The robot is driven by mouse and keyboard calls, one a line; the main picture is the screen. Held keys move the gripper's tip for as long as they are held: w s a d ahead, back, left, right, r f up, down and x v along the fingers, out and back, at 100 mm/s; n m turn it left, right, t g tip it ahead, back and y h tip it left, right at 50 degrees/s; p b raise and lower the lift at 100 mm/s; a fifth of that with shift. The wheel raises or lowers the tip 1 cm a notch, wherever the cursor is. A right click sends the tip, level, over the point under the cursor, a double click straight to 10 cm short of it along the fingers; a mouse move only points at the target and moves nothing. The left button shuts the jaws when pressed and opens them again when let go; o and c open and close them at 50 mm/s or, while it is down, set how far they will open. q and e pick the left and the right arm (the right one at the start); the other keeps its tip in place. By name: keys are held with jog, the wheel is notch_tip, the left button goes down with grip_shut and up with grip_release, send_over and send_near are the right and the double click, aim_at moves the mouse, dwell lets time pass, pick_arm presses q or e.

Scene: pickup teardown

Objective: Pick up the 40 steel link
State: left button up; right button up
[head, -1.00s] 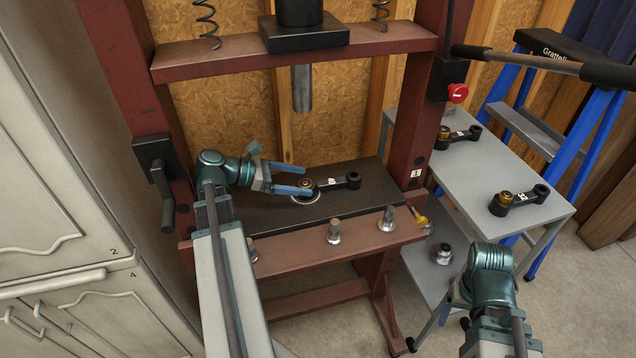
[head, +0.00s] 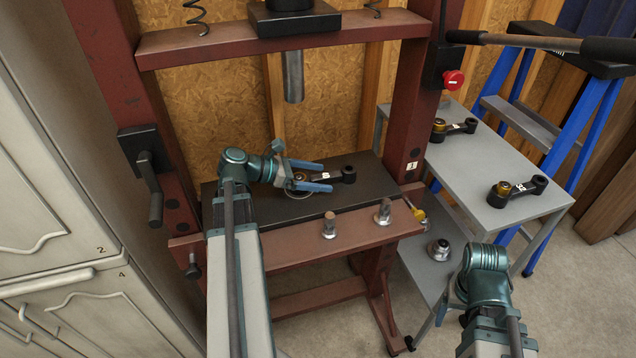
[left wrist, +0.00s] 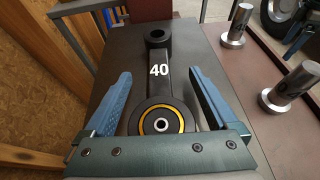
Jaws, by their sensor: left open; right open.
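The steel link marked 40 (left wrist: 158,72) is a black bar lying flat on the dark press bed. Its large end with a brass-coloured ring is nearest my wrist, and its small eye is at the far end. In the head view the link (head: 347,174) is partly hidden by my left gripper (head: 326,176). In the left wrist view my left gripper (left wrist: 155,95) is open, with one blue finger on each side of the link and gaps to it.
The red press frame (head: 405,110) stands around the bed, with a steel ram (head: 293,77) above. Pins (head: 329,225) stand along the front beam. A grey table (head: 470,170) at right holds two more links (head: 518,190). A cabinet (head: 50,200) is at left.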

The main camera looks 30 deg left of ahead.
pick_arm(q)
grip_shut()
jog(key=shift+r, duration=0.1)
dwell(0.4)
